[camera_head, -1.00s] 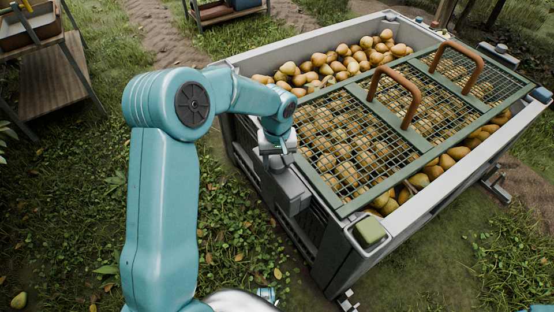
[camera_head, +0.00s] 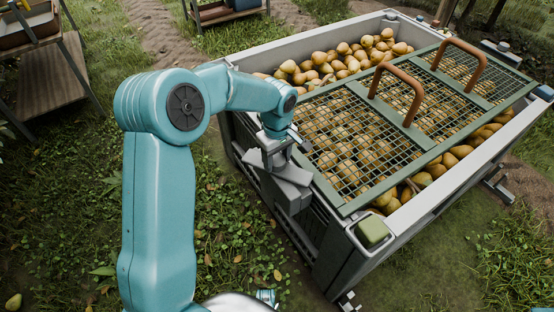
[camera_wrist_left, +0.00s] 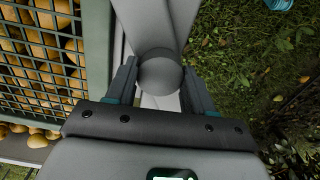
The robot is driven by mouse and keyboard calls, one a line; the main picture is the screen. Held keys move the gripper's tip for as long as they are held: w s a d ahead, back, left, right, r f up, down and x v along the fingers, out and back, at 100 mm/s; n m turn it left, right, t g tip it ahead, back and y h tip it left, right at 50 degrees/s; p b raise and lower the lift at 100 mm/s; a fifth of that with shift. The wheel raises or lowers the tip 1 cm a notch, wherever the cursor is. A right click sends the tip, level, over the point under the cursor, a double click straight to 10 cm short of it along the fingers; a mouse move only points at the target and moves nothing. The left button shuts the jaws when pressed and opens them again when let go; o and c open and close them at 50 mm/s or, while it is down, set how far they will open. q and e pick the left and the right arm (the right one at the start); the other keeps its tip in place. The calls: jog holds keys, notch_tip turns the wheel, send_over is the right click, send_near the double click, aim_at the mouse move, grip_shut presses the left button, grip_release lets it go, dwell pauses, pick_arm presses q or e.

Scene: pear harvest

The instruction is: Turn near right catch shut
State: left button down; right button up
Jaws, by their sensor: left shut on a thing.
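My left gripper (camera_head: 276,152) is at the near left wall of the pear crate (camera_head: 340,248). In the left wrist view its two fingers (camera_wrist_left: 160,88) are closed on either side of a grey rounded catch knob (camera_wrist_left: 160,70). A grey flat piece (camera_head: 292,172) shows under the gripper in the head view, slanting along the crate wall. The green mesh lid (camera_head: 352,207) lies over most of the pears, its edge beside the gripper. The fingers partly hide the catch. My right gripper is not in view.
Two brown handles (camera_head: 398,93) (camera_head: 460,62) stand up from the lid. Loose pears (camera_head: 345,62) fill the uncovered far end of the crate. A wooden stand (camera_head: 50,75) is at the upper left. Grass lies left of the crate.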

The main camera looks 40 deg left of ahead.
aim_at(277, 159)
pick_arm(q)
jog(key=n+b, duration=0.1)
jog(key=n, duration=0.5)
jog(key=shift+a+n+b, duration=0.1)
jog(key=shift+n+b, duration=0.2)
jog(key=shift+b, duration=0.1)
jog(key=n+b, duration=0.1)
jog(key=n, duration=0.4)
jog(key=shift+r, duration=0.1)
jog(key=shift+n, duration=0.3)
jog(key=shift+c, duration=2.1)
grip_release()
notch_tip(277, 159, up, 16)
jog(key=p, duration=0.4)
jog(key=shift+r, duration=0.15)
